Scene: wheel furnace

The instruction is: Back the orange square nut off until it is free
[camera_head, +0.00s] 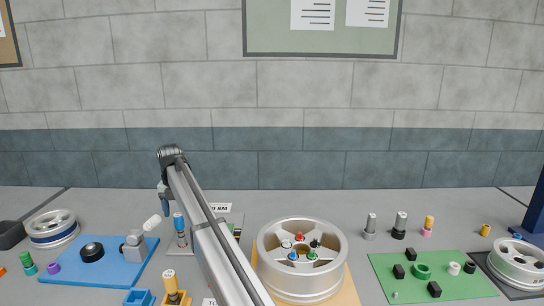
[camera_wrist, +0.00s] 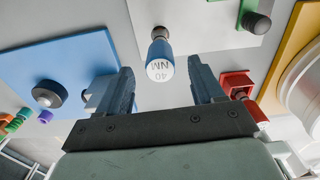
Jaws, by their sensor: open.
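I cannot pick out an orange square nut for certain. The silver wheel (camera_head: 301,258) lies face up, with several small coloured pieces around its hub, among them a red one (camera_head: 299,237), a blue one (camera_head: 293,256) and a green one (camera_head: 312,255). My gripper (camera_head: 164,203) is open and empty, pointing down left of the wheel. In the wrist view, a blue upright tool (camera_wrist: 160,66) with a white end marked "40 NM" shows between the fingers, apparently below them and not gripped. It also shows in the head view (camera_head: 179,223).
A blue mat (camera_head: 120,272) with a black round part (camera_head: 92,251) lies left. A green mat (camera_head: 440,284) with several small parts lies right. Another wheel (camera_head: 52,228) is far left. A red block (camera_wrist: 237,83) stands near my right finger. My arm hides part of the middle.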

